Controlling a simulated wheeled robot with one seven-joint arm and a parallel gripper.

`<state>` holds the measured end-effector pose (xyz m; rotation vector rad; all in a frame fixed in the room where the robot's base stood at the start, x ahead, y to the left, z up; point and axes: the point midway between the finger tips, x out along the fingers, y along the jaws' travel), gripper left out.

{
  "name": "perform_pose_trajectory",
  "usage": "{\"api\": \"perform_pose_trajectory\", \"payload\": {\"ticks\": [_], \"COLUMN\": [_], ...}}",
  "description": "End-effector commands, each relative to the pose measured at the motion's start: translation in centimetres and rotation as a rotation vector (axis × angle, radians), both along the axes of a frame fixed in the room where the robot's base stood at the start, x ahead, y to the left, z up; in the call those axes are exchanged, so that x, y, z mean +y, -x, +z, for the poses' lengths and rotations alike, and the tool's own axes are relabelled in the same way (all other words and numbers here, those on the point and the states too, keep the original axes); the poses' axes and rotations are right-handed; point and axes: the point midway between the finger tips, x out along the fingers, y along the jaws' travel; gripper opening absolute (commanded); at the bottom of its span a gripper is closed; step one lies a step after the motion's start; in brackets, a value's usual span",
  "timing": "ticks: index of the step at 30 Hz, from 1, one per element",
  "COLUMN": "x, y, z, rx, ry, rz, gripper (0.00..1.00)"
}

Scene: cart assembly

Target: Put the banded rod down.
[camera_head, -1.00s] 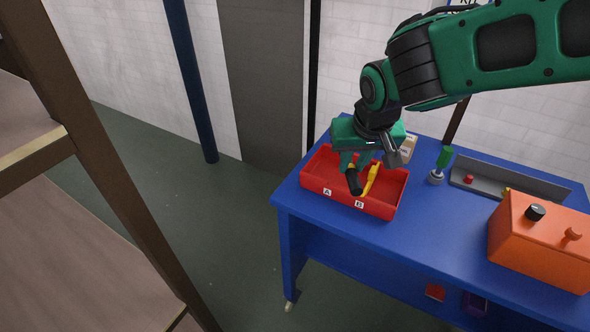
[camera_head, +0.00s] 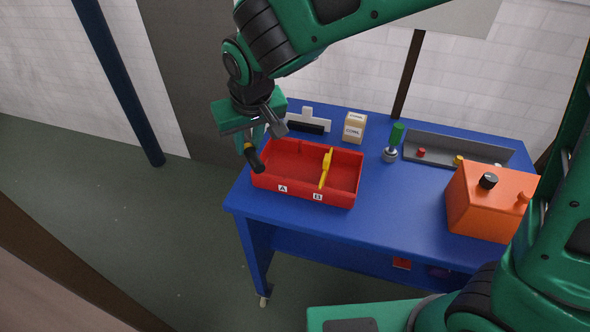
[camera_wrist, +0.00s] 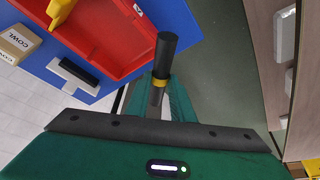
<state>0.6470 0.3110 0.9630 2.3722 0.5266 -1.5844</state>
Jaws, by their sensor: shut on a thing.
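The banded rod (camera_wrist: 165,56) is black with a yellow band and a grey lower end. My gripper (camera_head: 253,138) is shut on it and holds it tilted just off the left end of the red tray (camera_head: 330,200). In the head view the rod (camera_head: 254,160) overlaps the tray's left wall; in the wrist view its black end is beside the tray wall, over the cart's edge and the floor. The tray has labels A and B and a yellow divider (camera_head: 325,168). Compartment A looks empty.
The tray stands on a blue cart (camera_head: 400,205). A labelled box (camera_head: 355,128), a white and black part (camera_head: 308,120), a green-handled tool (camera_head: 396,140), a grey bin (camera_head: 455,150) and an orange box (camera_head: 490,200) stand on it. Blue cart top is clear right of the tray.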

Motion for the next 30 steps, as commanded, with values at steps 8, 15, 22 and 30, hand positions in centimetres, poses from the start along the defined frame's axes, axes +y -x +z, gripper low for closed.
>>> {"api": "perform_pose_trajectory", "payload": {"ticks": [8,15,22,30], "x": [-2.7,-7.0,-9.9,-10.5], "y": [-1.2,-3.2,-4.6,-4.8], "z": [-1.9,-4.8,-6.7,-8.8], "rx": [0.002,0.002,0.002,0.003], "ry": [0.002,0.002,0.001,0.001], "rz": [-0.001,-0.001,0.001,0.003], "gripper": [0.00,0.00,0.00,0.00]}}
